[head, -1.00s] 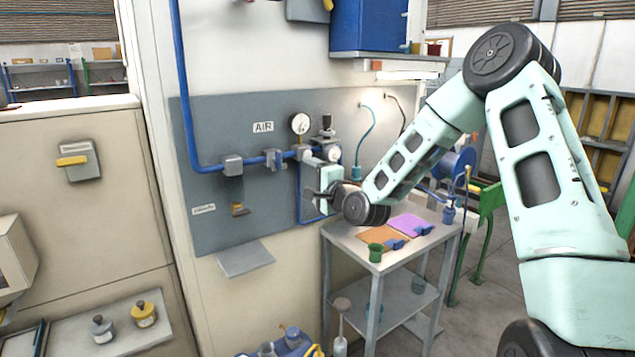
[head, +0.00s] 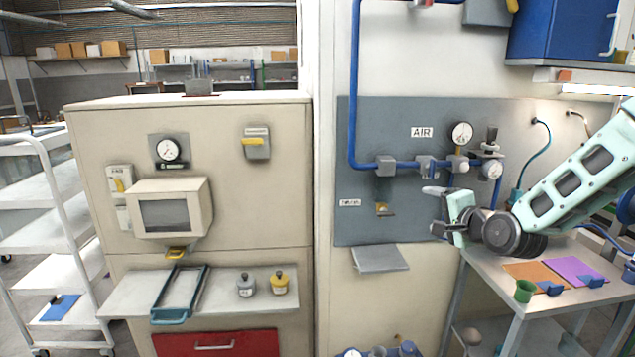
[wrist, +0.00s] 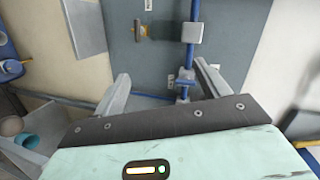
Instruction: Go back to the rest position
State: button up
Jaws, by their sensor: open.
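My gripper (head: 436,209) is in front of the grey air panel (head: 400,225), at the right of the head view, above the left end of the metal table. Its two fingers stand apart and point left. In the wrist view my gripper (wrist: 160,92) shows its two fingers spread with nothing between them. Beyond them are the panel, a blue pipe (wrist: 190,55) and a small brass fitting (wrist: 143,31). No buffing brush can be made out for sure in either view.
The metal table (head: 484,280) holds an orange mat, a purple mat (head: 578,271) and a green cup (head: 525,291). A small grey shelf (head: 380,258) juts out below the panel. A beige cabinet (head: 250,200) and a white cart (head: 62,235) stand to the left.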

jog(key=s+a+f+n+g+b, duration=0.1)
jog(key=s+a+f+n+g, duration=0.25)
jog(key=s+a+n, duration=0.4)
jog(key=s+a+f+n+g+b, duration=0.1)
jog(key=s+a+f+n+g, duration=0.3)
jog(key=s+a, duration=0.6)
jog(key=s+d+n+g+h+b, duration=0.1)
jog(key=s+n+g, duration=0.6)
jog(key=s, duration=1.7)
jog(key=shift+s+d+r+n+h+b, duration=0.25)
jog(key=shift+d+n+h+b, duration=0.1)
jog(key=shift+n+h, duration=0.7)
jog(key=shift+g, duration=0.25)
